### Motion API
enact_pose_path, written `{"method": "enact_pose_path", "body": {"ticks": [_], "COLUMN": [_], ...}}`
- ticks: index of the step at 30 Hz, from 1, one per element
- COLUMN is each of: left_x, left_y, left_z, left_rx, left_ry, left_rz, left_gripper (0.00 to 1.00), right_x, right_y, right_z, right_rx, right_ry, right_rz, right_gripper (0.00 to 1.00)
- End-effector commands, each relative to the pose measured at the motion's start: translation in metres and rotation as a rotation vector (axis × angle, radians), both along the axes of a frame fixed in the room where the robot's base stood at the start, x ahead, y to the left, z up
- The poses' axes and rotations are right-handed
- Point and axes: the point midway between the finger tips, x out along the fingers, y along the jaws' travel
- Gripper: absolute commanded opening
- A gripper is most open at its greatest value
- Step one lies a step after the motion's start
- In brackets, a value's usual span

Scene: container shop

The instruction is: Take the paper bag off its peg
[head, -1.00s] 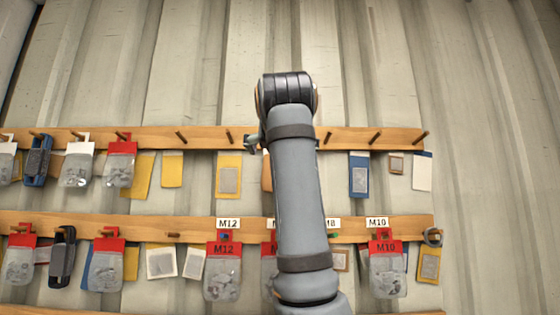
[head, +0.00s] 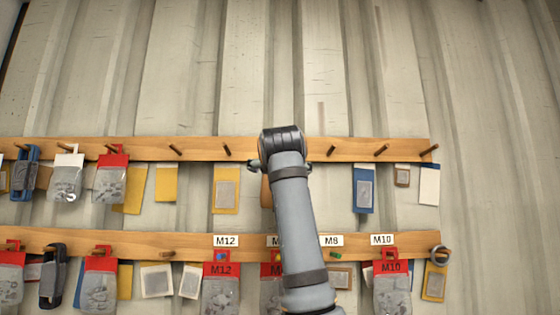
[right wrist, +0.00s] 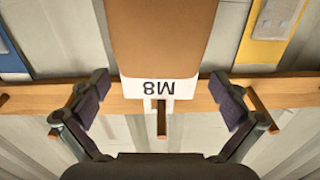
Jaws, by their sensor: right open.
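The paper bag (right wrist: 165,40) is brown with a white M8 header (right wrist: 161,88), upside down in the right wrist view. It hangs on a wooden peg (right wrist: 161,125) that comes through the header. My right gripper (right wrist: 161,86) is open, one dark finger on each side of the header, with a gap on both sides. In the head view a brown sliver of the bag (head: 266,190) shows left of my right arm; the arm hides the rest. One finger of the right gripper (head: 254,165) shows beside the arm. My left gripper is out of view.
The upper rail (head: 210,149) has free pegs on both sides of the arm. Yellow packets (head: 227,190) and a blue packet (head: 364,188) hang nearby. A lower rail (head: 195,242) holds red-topped M12 (head: 222,285) and M10 (head: 392,285) bags.

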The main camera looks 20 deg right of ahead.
Motion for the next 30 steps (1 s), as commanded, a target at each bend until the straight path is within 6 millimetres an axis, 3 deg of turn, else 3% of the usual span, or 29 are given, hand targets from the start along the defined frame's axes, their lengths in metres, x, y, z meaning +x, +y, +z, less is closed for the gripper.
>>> {"method": "enact_pose_path", "body": {"ticks": [7, 19, 30], "left_x": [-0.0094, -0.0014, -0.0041], "left_y": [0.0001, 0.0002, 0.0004], "left_z": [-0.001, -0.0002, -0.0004], "left_rx": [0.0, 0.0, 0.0], "left_ry": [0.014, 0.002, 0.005], "left_rz": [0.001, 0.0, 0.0], "left_gripper": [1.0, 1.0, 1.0], "right_x": [0.001, 0.0007, 0.0005], "right_y": [-0.0003, -0.0003, -0.0003], "right_z": [-0.001, -0.0005, 0.0061], "right_rx": [0.0, 0.0, 0.0], "right_ry": [0.0, 0.0, -0.002], "right_rz": [0.0, 0.0, 0.0], "right_gripper": [0.99, 0.46, 0.46]}}
